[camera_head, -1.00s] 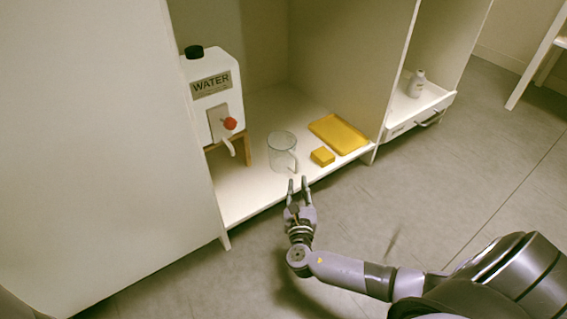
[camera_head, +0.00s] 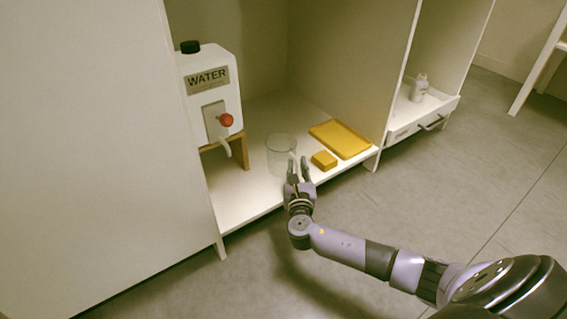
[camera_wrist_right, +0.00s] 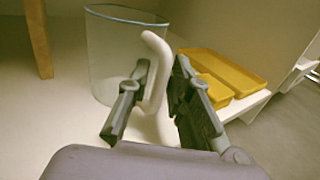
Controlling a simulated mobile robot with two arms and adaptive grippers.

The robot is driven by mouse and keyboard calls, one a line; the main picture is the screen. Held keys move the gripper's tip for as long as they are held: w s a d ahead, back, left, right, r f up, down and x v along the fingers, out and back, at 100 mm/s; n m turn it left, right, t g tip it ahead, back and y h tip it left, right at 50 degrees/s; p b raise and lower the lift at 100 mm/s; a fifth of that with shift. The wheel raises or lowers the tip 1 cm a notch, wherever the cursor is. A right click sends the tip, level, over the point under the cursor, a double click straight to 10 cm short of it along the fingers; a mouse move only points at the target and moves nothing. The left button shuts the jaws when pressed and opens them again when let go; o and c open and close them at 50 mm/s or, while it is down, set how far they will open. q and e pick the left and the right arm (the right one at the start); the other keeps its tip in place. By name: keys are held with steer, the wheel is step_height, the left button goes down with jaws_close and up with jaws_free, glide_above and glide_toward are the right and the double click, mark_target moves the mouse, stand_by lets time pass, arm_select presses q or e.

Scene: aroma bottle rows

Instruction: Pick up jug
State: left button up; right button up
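The clear jug (camera_head: 280,152) stands upright on the white shelf, to the right of the water dispenser. In the right wrist view the jug (camera_wrist_right: 112,58) has a blue-tinted rim, and its pale handle (camera_wrist_right: 153,75) faces my gripper. My right gripper (camera_head: 299,166) is at the shelf's front edge, close in front of the jug. In the right wrist view its two fingers (camera_wrist_right: 157,92) are apart, with the handle between or just beyond them. I cannot tell whether they touch it. My left gripper is not in view.
A white water dispenser (camera_head: 208,92) with a red knob (camera_head: 226,120) stands on a wooden stand (camera_head: 239,150). A bottle (camera_head: 418,88) stands in the neighbouring compartment. Open floor lies in front.

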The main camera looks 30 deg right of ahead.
steer(key=shift+c, duration=0.6)
jaws_close()
steer(key=shift+r, duration=0.2)
